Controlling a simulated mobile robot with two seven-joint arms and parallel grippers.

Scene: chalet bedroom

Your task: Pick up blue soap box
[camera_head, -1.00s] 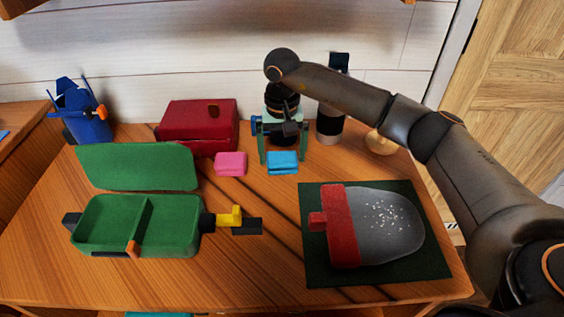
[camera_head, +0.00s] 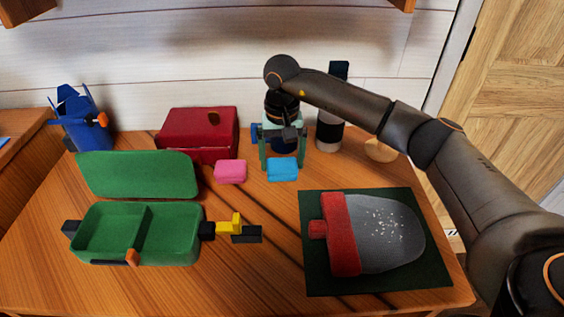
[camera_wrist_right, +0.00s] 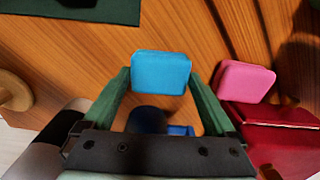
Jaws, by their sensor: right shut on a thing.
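The blue soap box (camera_head: 283,170) is a small light-blue block near the middle of the table, just right of a similar pink box (camera_head: 230,172). My right gripper (camera_head: 283,165) reaches it from behind, with its green fingers pointing down on the box's left and right. It is shut on the blue soap box. In the right wrist view the blue box (camera_wrist_right: 160,73) sits between the two green fingertips (camera_wrist_right: 160,85). I cannot tell whether the box is clear of the table. My left gripper is not in view.
A red box (camera_head: 198,130) stands behind the pink box. An open green case (camera_head: 135,240) lies at the left. A red and grey item lies on a dark green mat (camera_head: 318,280) at the right. A dark bottle with a white band (camera_head: 328,132) stands behind my right gripper.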

